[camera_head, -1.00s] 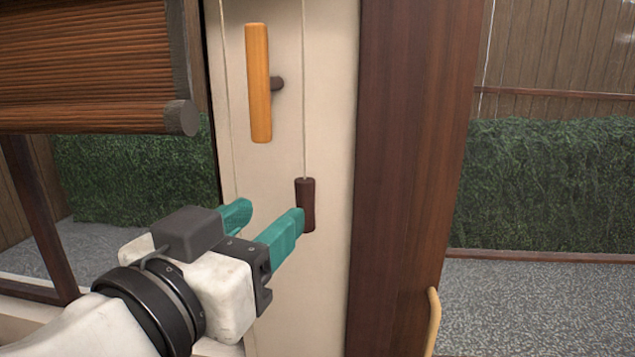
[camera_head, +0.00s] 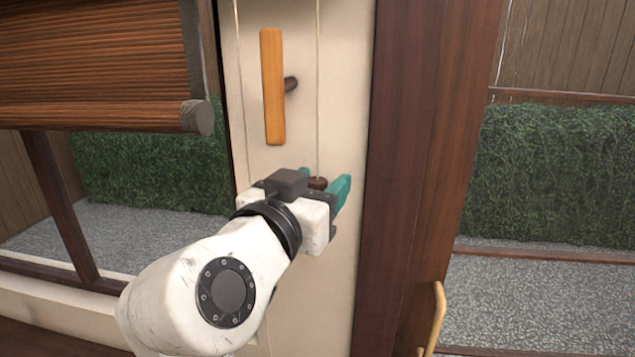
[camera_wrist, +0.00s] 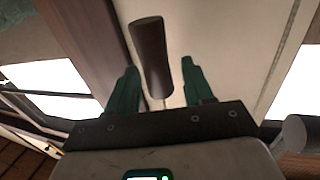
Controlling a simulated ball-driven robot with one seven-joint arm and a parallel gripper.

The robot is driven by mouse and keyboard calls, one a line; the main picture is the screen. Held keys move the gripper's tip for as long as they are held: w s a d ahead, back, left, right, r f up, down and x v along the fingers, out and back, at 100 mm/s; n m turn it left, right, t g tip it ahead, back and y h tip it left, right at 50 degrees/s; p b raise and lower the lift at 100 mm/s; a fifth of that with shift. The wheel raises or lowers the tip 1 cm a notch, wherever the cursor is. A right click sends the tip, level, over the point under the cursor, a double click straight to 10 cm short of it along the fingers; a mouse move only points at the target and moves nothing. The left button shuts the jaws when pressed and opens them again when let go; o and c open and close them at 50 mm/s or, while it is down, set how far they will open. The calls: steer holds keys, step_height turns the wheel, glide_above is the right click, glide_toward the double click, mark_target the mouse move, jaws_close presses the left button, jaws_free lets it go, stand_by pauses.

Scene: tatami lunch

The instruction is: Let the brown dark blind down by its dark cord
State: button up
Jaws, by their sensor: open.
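A thin pale cord (camera_head: 318,90) runs down the cream wall panel to a dark brown cord pull (camera_head: 317,183). My gripper (camera_head: 324,178) is open at the pull, with teal fingers on either side of it; most of the pull is hidden behind the gripper. In the wrist view, the pull (camera_wrist: 152,55) stands between the open fingers (camera_wrist: 158,80), slightly tilted. I see gaps beside it.
An orange wooden handle (camera_head: 272,87) on a dark peg stands out from the panel just above my gripper. A second thin line (camera_head: 241,100) runs down at the panel's left. A dark wooden post (camera_head: 415,150) with a pale handle (camera_head: 437,315) stands to the right.

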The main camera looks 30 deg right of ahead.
jaws_close()
stand_by(0.3)
stand_by(0.3)
